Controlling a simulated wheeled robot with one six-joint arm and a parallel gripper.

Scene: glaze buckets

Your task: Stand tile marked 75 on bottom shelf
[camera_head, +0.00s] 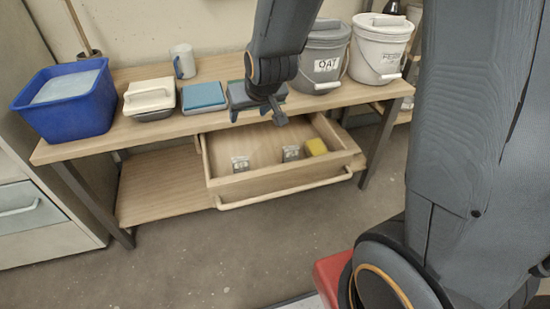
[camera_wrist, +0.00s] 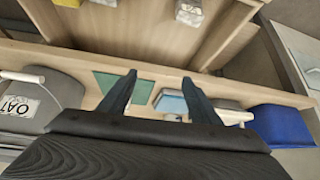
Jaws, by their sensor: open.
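Two small pale tiles with dark markings stand in the open drawer, a left tile (camera_head: 240,163) and a right tile (camera_head: 290,153). They also show at the top of the wrist view, the left tile (camera_wrist: 189,12) and the right tile (camera_wrist: 104,2), cut by the edge. The markings are too small to read, so I cannot tell which is 75. The bottom shelf (camera_head: 155,190) is a wooden board under the bench, partly hidden by the drawer. My gripper (camera_head: 275,112) is open and empty above the bench's front edge; its spread fingers show in the wrist view (camera_wrist: 160,78).
The drawer (camera_head: 270,192) is pulled out and also holds a yellow sponge (camera_head: 316,146). On the bench stand a blue tub (camera_head: 65,115), lidded boxes, a mug (camera_head: 183,62), an OAT bucket (camera_head: 323,60) and a white bucket (camera_head: 378,50). The shelf's left part is clear.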

